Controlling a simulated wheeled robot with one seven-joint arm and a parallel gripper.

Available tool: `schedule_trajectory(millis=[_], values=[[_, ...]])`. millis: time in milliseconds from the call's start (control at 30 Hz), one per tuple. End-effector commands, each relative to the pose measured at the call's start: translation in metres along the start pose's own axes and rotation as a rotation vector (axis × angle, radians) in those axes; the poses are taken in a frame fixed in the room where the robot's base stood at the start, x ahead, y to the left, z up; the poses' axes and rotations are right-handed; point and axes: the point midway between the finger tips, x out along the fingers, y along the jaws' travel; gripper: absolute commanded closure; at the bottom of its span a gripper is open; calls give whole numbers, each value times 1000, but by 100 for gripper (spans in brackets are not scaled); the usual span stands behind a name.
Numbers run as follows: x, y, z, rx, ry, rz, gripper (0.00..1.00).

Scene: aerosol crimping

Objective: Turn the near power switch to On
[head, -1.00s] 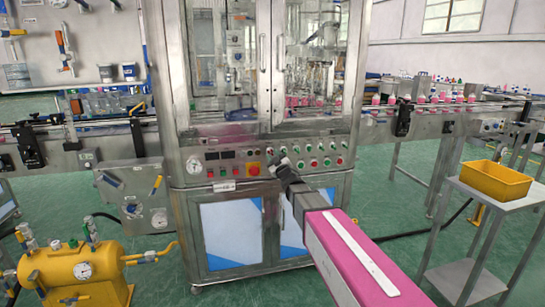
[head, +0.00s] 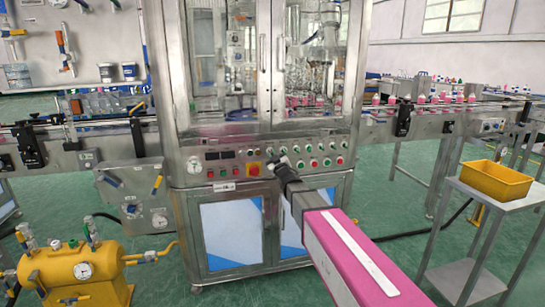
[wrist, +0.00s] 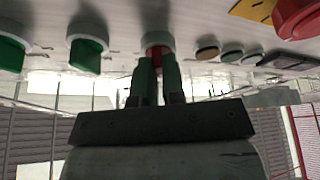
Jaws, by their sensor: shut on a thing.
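The near power switch is a red knob (wrist: 157,51) in a pale round collar on the machine's front panel. In the wrist view, my gripper (wrist: 157,66) has its two green-grey fingers closed on either side of this knob, with red showing between them. In the head view, my gripper (head: 281,163) reaches the panel just right of the emergency stop and covers the switch there. The switch's marking and exact angle cannot be read.
A red emergency stop (head: 253,169) on a yellow plate sits left of my gripper. A yellow bin (head: 495,180) stands on a side table, and a yellow tank (head: 70,275) is at front left.

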Motion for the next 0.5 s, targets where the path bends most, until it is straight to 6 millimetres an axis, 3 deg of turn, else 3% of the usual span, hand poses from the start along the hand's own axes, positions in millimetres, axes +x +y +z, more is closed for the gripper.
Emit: schedule_trajectory(millis=[500], values=[[0, -3, -1, 399, 1, 163, 100]])
